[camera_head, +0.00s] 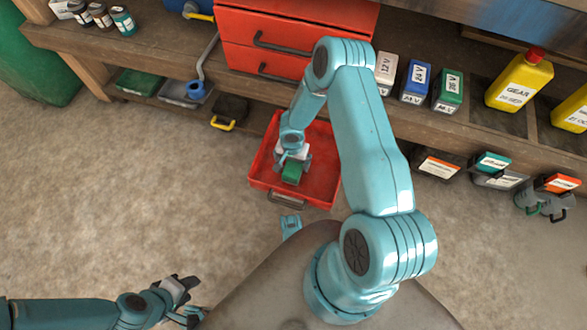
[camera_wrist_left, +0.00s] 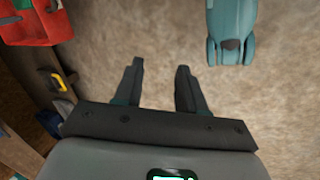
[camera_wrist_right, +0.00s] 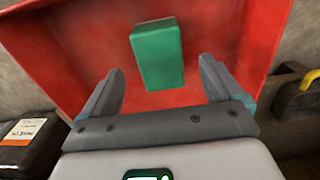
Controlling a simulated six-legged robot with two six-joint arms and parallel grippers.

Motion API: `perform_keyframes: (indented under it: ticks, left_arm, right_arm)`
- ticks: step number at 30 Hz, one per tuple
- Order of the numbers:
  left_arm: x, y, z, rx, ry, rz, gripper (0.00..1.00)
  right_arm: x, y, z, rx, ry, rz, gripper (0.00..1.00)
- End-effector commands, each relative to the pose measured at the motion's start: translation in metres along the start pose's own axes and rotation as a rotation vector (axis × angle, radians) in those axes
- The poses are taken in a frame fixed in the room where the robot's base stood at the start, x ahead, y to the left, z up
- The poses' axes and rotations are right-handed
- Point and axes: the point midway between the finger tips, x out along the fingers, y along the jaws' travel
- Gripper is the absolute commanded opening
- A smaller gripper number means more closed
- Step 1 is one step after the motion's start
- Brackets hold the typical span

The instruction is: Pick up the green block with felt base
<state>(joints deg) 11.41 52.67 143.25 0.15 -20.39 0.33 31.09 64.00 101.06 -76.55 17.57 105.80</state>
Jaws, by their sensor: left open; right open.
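A red drawer cabinet (camera_head: 240,42) stands behind the tray. The shelf to the right holds battery-like blocks (camera_head: 415,82) and yellow bottles (camera_head: 519,80). A black case (camera_head: 230,110) with a yellow handle stands left of the tray. The floor at left is clear.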

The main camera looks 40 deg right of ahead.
Motion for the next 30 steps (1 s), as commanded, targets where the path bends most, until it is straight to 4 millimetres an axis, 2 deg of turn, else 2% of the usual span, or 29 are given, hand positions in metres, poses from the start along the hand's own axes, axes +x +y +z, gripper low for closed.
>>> perform_keyframes:
  ticks: [10, 17, 19, 23, 30]
  left_arm:
    - [0.022, -0.009, -0.010, -0.002, 0.030, 0.000, 0.40]
    - [0.020, -0.009, -0.012, 0.001, 0.038, 0.000, 0.40]
    - [0.020, -0.009, -0.012, 0.001, 0.037, 0.000, 0.40]
    - [0.020, -0.009, -0.011, 0.001, 0.037, 0.000, 0.40]
    - [0.020, -0.008, -0.011, 0.000, 0.036, 0.000, 0.40]
  right_arm:
    - [0.050, 0.001, -0.007, 0.001, -0.002, 0.001, 0.94]
    - [0.051, 0.001, -0.008, 0.001, -0.001, 0.000, 0.94]
    - [0.051, 0.001, -0.008, 0.001, -0.001, 0.000, 0.77]
    - [0.051, 0.001, -0.008, 0.001, -0.001, 0.000, 0.35]
    - [0.050, 0.001, -0.008, 0.000, -0.001, 0.000, 0.33]
